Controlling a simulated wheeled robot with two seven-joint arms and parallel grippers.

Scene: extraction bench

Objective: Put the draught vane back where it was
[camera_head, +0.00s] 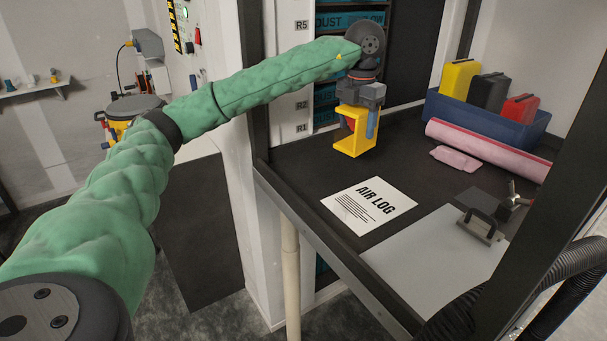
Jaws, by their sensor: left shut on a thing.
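My left arm reaches in from the left to the bench, and its grey gripper (361,118) points down above the dark bench top. The gripper is shut on a yellow bracket-shaped thing (354,143), open on one side. Small red and blue parts show between the jaws and the yellow piece. I cannot tell for certain that this is the draught vane. It appears a little above the bench, but contact underneath is unclear. My right gripper is out of view.
An AIR LOG sheet (369,205) lies near the bench's front edge. A blue crate (480,122) holds yellow, black and red cases. A pink roll (488,149) lies before it. A handled metal piece (480,226) sits on a pale board (425,262). A dark post crosses the right side.

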